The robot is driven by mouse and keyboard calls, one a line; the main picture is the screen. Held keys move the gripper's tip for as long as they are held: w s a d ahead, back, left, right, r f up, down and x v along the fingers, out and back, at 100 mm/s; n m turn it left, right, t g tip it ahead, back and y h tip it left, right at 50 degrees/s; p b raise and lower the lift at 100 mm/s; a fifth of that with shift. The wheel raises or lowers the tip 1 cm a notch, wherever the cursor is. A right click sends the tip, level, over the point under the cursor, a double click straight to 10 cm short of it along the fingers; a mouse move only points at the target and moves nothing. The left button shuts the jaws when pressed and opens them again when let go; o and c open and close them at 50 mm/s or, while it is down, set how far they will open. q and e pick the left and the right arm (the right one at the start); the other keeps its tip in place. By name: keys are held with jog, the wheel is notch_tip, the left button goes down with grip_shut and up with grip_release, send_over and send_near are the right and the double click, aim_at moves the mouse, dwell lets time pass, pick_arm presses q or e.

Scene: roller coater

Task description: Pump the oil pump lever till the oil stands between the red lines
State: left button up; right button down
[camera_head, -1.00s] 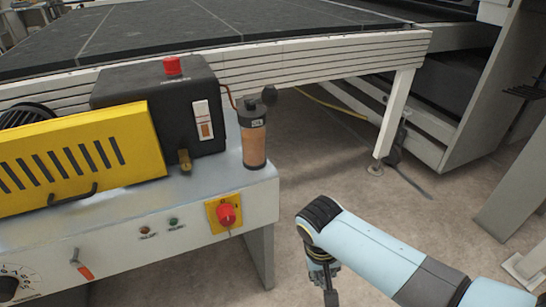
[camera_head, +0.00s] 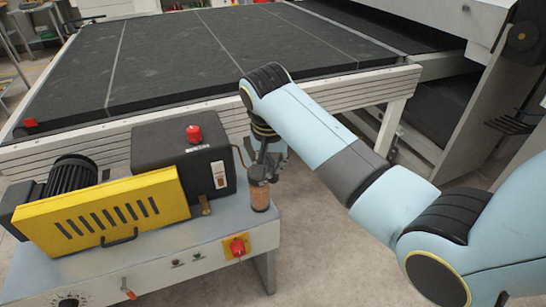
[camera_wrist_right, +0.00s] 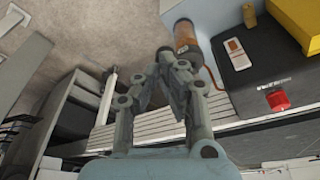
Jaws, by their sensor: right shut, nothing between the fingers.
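The oil pump (camera_head: 260,195), a small cylinder with brown oil showing, stands at the right end of the grey machine top. It also shows in the right wrist view (camera_wrist_right: 187,38). In the head view my right gripper (camera_head: 263,172) is over the pump's top and hides the lever. In the right wrist view its fingers (camera_wrist_right: 170,62) are shut and empty, with their tips close to the pump; contact cannot be told. The white oil gauge (camera_head: 220,174) with a brown window is on the black box (camera_head: 180,155). Its red lines are too small to make out. My left gripper is not in view.
A yellow slotted guard (camera_head: 100,215) and a red knob (camera_head: 238,247) are on the machine. A thin copper-coloured pipe joins the black box and pump. The large dark conveyor bed (camera_head: 200,60) lies behind. Open floor (camera_head: 330,250) is to the right.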

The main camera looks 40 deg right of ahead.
aim_at(272, 181)
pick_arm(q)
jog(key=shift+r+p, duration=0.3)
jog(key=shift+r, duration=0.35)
pick_arm(e)
jog(key=shift+w+r, duration=0.2)
jog(key=shift+r, duration=0.4)
jog(key=shift+w+r, duration=0.2)
jog(key=shift+r, duration=0.35)
jog(key=shift+f, duration=0.1)
jog(key=shift+x, duration=3.35)
jog(key=shift+w, duration=0.1)
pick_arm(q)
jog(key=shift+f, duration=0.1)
pick_arm(e)
jog(key=shift+f, duration=0.15)
jog(key=shift+a+f+b, duration=0.1)
jog(key=shift+f+b, duration=1.3)
jog(key=shift+f, duration=0.75)
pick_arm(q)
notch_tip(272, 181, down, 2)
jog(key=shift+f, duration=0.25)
